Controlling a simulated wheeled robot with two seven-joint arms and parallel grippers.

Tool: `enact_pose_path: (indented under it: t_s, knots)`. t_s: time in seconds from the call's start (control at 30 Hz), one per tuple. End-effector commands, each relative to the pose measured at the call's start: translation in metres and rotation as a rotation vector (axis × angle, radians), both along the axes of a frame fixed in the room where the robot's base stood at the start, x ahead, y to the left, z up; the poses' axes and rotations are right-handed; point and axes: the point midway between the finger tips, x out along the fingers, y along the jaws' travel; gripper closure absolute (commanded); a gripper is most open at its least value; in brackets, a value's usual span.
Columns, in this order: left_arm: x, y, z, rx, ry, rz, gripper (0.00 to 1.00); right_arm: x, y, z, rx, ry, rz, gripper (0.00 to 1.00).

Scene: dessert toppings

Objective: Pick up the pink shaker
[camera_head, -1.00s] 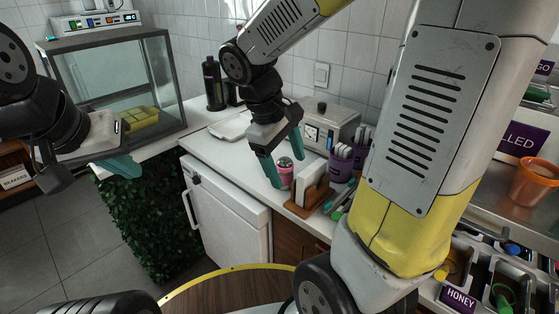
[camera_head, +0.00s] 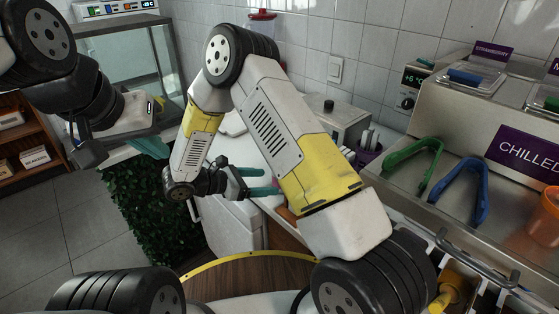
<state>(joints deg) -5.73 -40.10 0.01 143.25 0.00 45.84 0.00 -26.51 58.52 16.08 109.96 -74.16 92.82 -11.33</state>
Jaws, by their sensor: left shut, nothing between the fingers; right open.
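The pink shaker cannot be made out now; my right arm covers much of the counter where it stood. My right gripper (camera_head: 268,182) is open, its two teal fingers pointing right over the white counter, near the upper arm link. No object shows between its fingers. My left gripper (camera_head: 152,147) is shut and empty at the left, in front of the glass case.
A grey appliance (camera_head: 345,118) stands at the back of the counter by the wall. Green tongs (camera_head: 413,163) and blue tongs (camera_head: 471,190) lie on the steel counter at right, beside an orange cup (camera_head: 545,210). A glass case (camera_head: 125,60) stands at left.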

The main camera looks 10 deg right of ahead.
Motion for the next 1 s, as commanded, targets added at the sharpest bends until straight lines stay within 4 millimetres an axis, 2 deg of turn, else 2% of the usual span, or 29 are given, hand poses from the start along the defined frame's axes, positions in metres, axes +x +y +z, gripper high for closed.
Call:
enact_pose_path:
  t_s: [0.5,0.8,1.0]
  knots:
    - [0.0,0.0,0.0,0.0,0.0,0.0,1.0,0.018,-0.059,-0.028,0.001,0.001,-0.005,0.25]
    - [0.0,0.0,0.0,0.0,0.0,0.0,1.0,0.02,-0.063,-0.029,0.002,0.0,-0.003,0.25]
    - [0.0,0.0,0.0,0.0,0.0,0.0,1.0,0.02,-0.063,-0.029,0.001,-0.001,-0.003,0.65]
